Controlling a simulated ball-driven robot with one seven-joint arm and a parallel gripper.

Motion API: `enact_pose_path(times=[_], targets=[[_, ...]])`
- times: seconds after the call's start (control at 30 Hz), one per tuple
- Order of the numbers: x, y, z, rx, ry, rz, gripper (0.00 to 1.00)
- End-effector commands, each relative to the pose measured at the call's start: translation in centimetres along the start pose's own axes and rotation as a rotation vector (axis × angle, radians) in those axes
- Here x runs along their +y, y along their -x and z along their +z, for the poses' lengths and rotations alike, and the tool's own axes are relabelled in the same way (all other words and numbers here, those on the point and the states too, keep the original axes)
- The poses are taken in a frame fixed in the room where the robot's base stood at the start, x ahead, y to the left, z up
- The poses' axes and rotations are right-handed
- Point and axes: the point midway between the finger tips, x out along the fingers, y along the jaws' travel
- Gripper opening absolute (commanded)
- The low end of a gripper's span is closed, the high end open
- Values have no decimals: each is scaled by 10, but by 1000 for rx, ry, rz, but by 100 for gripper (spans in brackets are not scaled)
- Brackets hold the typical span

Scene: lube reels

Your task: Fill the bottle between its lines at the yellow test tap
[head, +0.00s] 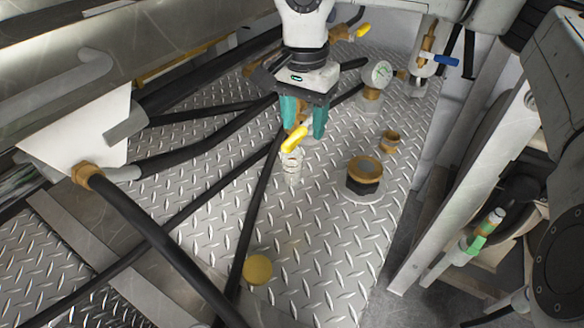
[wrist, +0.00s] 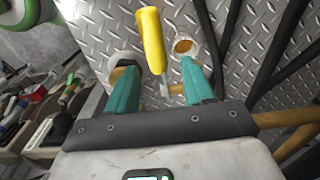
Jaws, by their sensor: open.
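The yellow test tap's handle (head: 294,139) shows at my gripper (head: 305,130) in the head view, its lower end pointing down-left. In the wrist view the yellow handle (wrist: 152,40) shows between the open teal fingers of my gripper (wrist: 158,68); I cannot tell whether they touch it. A small clear bottle (head: 292,167) stands upright just below the handle in the head view. In the wrist view a pale round rim with amber inside (wrist: 183,46), seemingly the bottle's, lies beyond the right fingertip. Its lines and fill level are too small to read.
A brass-and-black fitting (head: 364,172) stands right of the bottle, with a smaller brass one (head: 389,141) behind. A gauge (head: 377,75) and a blue-handled valve (head: 446,60) are farther back. Black hoses (head: 262,195) cross the left. A yellow cap (head: 257,269) is in front.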

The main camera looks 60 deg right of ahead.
Motion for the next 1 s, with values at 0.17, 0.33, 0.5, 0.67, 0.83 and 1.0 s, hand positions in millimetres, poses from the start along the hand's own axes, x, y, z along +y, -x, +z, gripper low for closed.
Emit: enact_pose_path(times=[0.17, 0.33, 0.5, 0.67, 0.83, 1.0], targets=[[0, 1, 0, 0, 0, 0, 52], [0, 16, 0, 1, -1, -1, 52], [-1, 48, -1, 3, -2, -1, 52], [-1, 78, 0, 2, -2, -2, 52], [0, 100, 0, 1, 0, 0, 52], [0, 108, 0, 0, 0, 0, 52]])
